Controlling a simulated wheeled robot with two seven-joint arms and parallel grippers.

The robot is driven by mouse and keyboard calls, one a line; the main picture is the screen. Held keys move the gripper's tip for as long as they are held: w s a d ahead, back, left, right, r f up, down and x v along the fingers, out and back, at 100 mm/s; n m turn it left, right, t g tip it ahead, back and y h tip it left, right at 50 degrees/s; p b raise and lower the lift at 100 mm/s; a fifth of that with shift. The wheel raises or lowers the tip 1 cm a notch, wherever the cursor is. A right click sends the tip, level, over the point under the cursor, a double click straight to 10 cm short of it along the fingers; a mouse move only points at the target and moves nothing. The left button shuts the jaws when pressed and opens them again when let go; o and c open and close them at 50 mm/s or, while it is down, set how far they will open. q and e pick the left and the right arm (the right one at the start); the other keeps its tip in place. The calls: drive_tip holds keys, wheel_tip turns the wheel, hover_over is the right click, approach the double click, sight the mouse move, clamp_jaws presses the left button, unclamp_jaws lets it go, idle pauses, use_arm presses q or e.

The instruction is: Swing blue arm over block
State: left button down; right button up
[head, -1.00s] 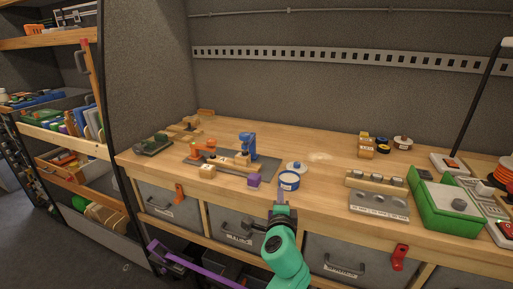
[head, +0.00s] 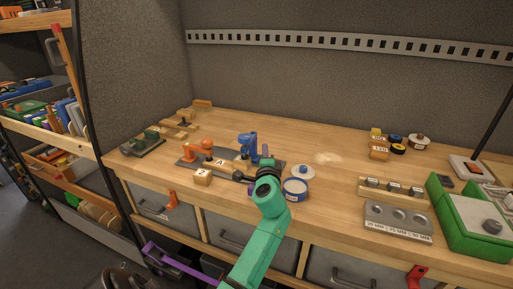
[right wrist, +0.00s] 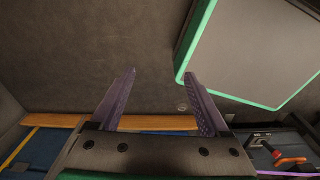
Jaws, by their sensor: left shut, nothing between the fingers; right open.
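The blue arm (head: 248,145) stands upright at the right part of a dark grey plate (head: 188,163) on the bench. A wooden block marked A (head: 220,162) lies on the plate, left of the blue arm. An orange arm (head: 198,149) stands at the plate's left. My left gripper (head: 266,161) is shut and empty, just right of the blue arm; whether it touches the blue arm I cannot tell. My right gripper (right wrist: 162,95) is open and empty in the right wrist view, away from the bench top.
A small wooden block (head: 203,177) sits at the plate's front edge. A blue-and-white round tin (head: 295,189) and a lid (head: 301,171) stand close right of my left wrist. A green box (head: 465,220) is far right.

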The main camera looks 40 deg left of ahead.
sight(249, 159)
use_arm(q)
drive_tip(key=shift+s+a+r+p, duration=0.25)
drive_tip(key=shift+s+a+p, duration=0.1)
drive_tip(key=shift+s+a, duration=0.55)
drive_tip(key=shift+a+f, duration=0.1)
drive_tip(key=shift+a, duration=0.2)
use_arm(e)
drive_tip(key=shift+w+a+r, duration=0.15)
drive_tip(key=shift+a+r, duration=0.45)
drive_tip(key=shift+r, duration=0.05)
use_arm(q)
drive_tip(key=shift+f, duration=0.1)
drive_tip(key=shift+a, duration=0.1)
drive_tip(key=shift+s+a+m+t+h+p, duration=0.5)
drive_tip(key=shift+s+a+h+p, duration=0.1)
drive_tip(key=shift+a+p, duration=0.15)
use_arm(e)
drive_tip(key=shift+d+r, duration=0.5)
drive_tip(key=shift+r, duration=0.2)
